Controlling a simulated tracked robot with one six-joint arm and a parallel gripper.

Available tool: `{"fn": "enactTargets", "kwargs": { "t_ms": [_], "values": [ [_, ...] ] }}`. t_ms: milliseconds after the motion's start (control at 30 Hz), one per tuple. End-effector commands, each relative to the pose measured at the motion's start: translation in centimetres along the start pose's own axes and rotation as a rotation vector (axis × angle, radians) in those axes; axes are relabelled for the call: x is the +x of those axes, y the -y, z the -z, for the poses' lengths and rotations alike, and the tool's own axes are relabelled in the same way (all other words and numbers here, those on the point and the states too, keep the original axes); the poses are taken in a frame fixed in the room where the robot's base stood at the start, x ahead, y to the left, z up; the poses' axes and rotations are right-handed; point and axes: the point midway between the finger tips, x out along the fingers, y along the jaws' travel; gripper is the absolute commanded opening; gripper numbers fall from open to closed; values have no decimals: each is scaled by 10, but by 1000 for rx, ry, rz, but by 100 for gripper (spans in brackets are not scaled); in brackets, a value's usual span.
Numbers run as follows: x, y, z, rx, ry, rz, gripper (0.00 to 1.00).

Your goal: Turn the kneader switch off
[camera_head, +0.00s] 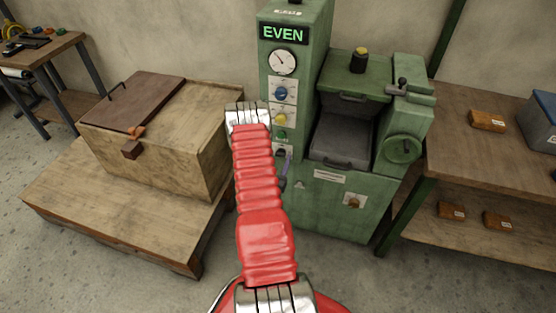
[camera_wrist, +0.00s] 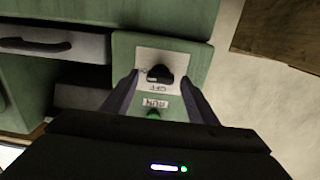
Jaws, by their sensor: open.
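The green kneading machine (camera_head: 330,205) stands at the centre of the head view, with a lit EVEN display on its column. In the wrist view, a black switch knob (camera_wrist: 160,74) sits on a white plate with OFF and RUN lettering, seen upside down. I cannot tell surely which way the knob points. A green light (camera_wrist: 153,114) shows close to RUN. My gripper (camera_wrist: 161,80) is open, its two dark fingers either side of the plate, with nothing held. In the head view my red arm hides most of the gripper; a purplish finger shows beside the column.
A gauge (camera_head: 283,62), a blue knob (camera_head: 281,93) and a yellow button (camera_head: 280,118) are higher on the column. A handwheel (camera_head: 402,149) is at the machine's right. A wooden chest (camera_head: 190,135) stands left; a shelf bench (camera_head: 462,170) stands right.

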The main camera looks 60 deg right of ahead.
Motion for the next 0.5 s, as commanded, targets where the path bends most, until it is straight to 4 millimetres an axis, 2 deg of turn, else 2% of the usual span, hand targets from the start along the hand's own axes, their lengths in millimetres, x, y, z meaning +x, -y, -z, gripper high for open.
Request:
{"fn": "enactTargets", "kwargs": {
  "t_ms": [67, 500],
  "values": [
    [0, 0, 0, 0, 0, 0, 52],
    [0, 0, 0, 0, 0, 0, 22]
  ]
}}
